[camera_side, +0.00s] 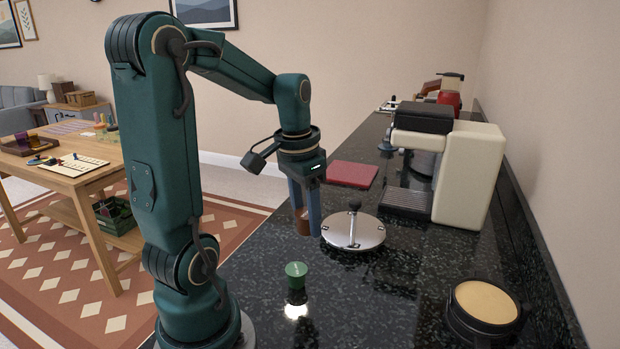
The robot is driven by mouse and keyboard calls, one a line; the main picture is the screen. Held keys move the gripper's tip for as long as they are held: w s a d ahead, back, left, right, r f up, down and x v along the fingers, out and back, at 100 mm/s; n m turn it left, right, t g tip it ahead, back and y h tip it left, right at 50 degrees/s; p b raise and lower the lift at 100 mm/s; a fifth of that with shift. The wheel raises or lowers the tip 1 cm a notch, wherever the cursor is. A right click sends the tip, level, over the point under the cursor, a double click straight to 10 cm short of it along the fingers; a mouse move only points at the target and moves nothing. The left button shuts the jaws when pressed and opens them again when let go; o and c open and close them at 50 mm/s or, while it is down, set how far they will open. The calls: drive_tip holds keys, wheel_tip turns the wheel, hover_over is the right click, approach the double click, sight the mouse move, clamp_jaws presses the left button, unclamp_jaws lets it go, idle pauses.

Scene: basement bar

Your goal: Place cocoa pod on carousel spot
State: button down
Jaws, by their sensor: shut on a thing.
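My gripper (306,229) points down over the dark counter, just left of the carousel. It is shut on a small brown pod (302,221), which I take to be the cocoa pod; the fingers hide part of it. The carousel (369,234) is a round silver disc with a black knob on a central post and a raised bar across it. I cannot make out its separate spots. The pod is near the disc's left edge; I cannot tell how high it is above the counter.
A green-topped pod (296,270) stands on the counter in front of my gripper. A dark round container with a tan top (485,302) is at front right. A cream coffee machine (469,175) stands behind right, and a red mat (352,174) lies behind the carousel.

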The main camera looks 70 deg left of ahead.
drive_tip(key=w+a+r+m, duration=0.2)
drive_tip(key=a+m, duration=0.1)
drive_tip(key=a, duration=1.5)
hover_over(335, 223)
drive_tip(key=shift+h, duration=0.3)
wheel_tip(335, 223, down, 8)
drive_tip(key=shift+s+r, duration=0.15)
drive_tip(key=shift+r, duration=0.1)
drive_tip(key=shift+a+f, duration=0.1)
drive_tip(key=shift+f, duration=1.75)
drive_tip(key=shift+f, duration=0.15)
drive_tip(key=shift+c, duration=1.8)
unclamp_jaws()
